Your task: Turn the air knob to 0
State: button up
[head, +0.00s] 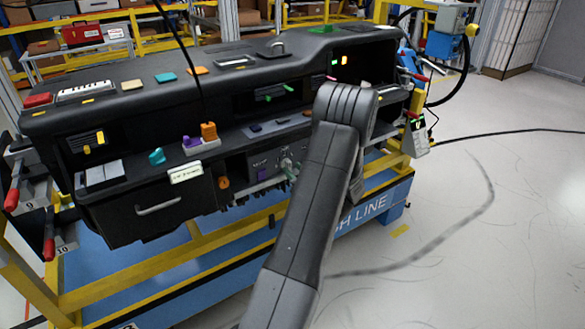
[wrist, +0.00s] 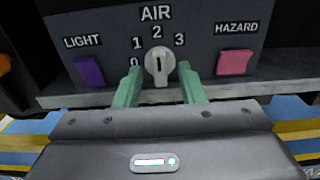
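The air knob (wrist: 158,66) is a pale grey dial under the word AIR, with the numbers 1, 2 and 3 around it. A 0 at its left is partly covered by a fingertip. Its dark mark stands about upright, towards the 2. My gripper (wrist: 159,76) is open, with one green finger on each side of the knob and a gap at both sides. How deep the fingertips reach along the knob is hard to tell. In the head view the knob (head: 287,163) is small, and my arm hides most of the gripper.
A purple LIGHT button (wrist: 89,71) is left of the knob and a pink HAZARD button (wrist: 234,62) is right of it. A grey ledge (wrist: 70,98) runs below the panel. In the head view, a drawer (head: 150,207) is left of the panel.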

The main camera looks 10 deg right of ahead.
jog(key=shift+w+a, duration=0.2)
jog(key=shift+w, duration=0.45)
grip_shut()
